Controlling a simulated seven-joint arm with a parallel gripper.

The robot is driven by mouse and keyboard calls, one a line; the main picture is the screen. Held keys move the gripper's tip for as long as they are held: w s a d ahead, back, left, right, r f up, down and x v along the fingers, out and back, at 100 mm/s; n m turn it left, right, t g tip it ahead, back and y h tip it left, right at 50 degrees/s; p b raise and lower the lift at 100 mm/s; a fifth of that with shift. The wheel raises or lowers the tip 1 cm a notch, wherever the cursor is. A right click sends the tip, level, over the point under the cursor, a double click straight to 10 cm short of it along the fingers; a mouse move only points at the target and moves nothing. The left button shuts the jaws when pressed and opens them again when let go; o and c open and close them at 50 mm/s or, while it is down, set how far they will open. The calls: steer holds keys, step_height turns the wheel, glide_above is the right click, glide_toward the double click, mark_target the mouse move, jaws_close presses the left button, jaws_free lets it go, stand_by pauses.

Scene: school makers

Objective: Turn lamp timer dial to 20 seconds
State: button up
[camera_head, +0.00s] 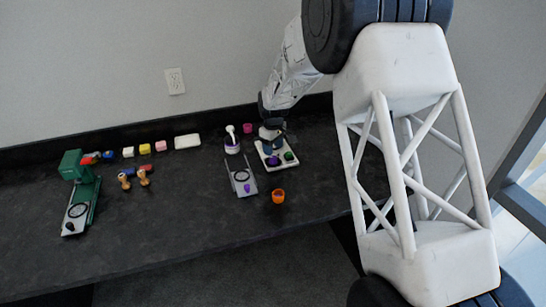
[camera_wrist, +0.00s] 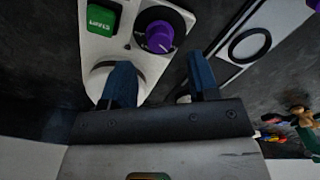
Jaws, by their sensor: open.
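The lamp timer (camera_head: 262,151) is a white panel on the dark counter. It has a purple dial (camera_wrist: 160,36) and a green button (camera_wrist: 102,19) with white lettering. In the head view the purple dial (camera_head: 273,160) sits just in front of my gripper (camera_head: 272,138). In the wrist view my gripper (camera_wrist: 160,62) is open, with its two blue fingers apart and nothing between them. The dial lies just beyond the fingertips, not between them. A round white part of the panel is partly hidden by the left finger. The dial's scale is too small to read.
A grey plate with a black ring (camera_head: 241,175) lies left of the timer, and an orange cup (camera_head: 278,196) stands in front. A purple-and-white cup (camera_head: 232,146) and a pink cup (camera_head: 247,128) stand behind. A green press (camera_head: 84,185) is far left.

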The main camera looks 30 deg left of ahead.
mark_target(273, 157)
steer(key=shift+f, duration=2.45)
steer(key=shift+c, duration=0.3)
steer(key=c, duration=0.9)
steer(key=shift+o, duration=0.2)
